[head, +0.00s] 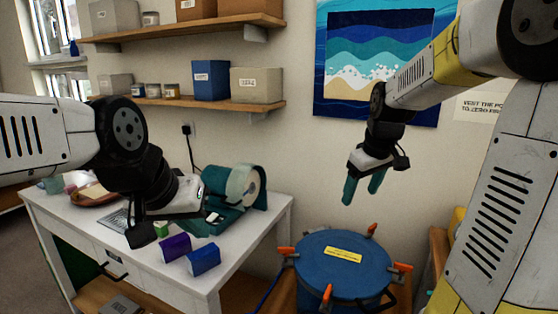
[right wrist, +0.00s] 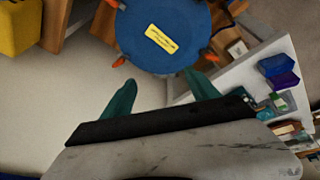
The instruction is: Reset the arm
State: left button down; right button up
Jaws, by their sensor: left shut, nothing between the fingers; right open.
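My right gripper (head: 362,196) hangs in the air above and behind the blue round lidded pot (head: 330,262). Its teal fingers point down, apart, with nothing between them. The right wrist view shows the same open gripper (right wrist: 160,82) with the pot (right wrist: 150,35) beyond its fingertips. My left gripper (head: 204,226) is low over the white table (head: 270,215), close to the purple block (head: 175,247) and the blue block (head: 204,259). It is shut and holds nothing. Its fingers are partly hidden by its own body.
Orange clamps (head: 402,267) ring the pot's lid, which bears a yellow label. Wall shelves (head: 215,103) hold boxes and jars. A wave picture (head: 345,60) hangs behind my right arm. Open air surrounds the right gripper.

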jog(key=s+a+r+m+t, duration=0.1)
jog(key=s+a+m, duration=0.1)
jog(key=s, duration=0.7)
jog(key=s+a+r+m+t+y, duration=0.1)
jog(key=s+a, duration=0.3)
jog(key=s, duration=0.6)
jog(key=shift+a+r+m+y, duration=0.3)
jog(key=shift+a+m, duration=0.1)
jog(key=shift+m, duration=0.5)
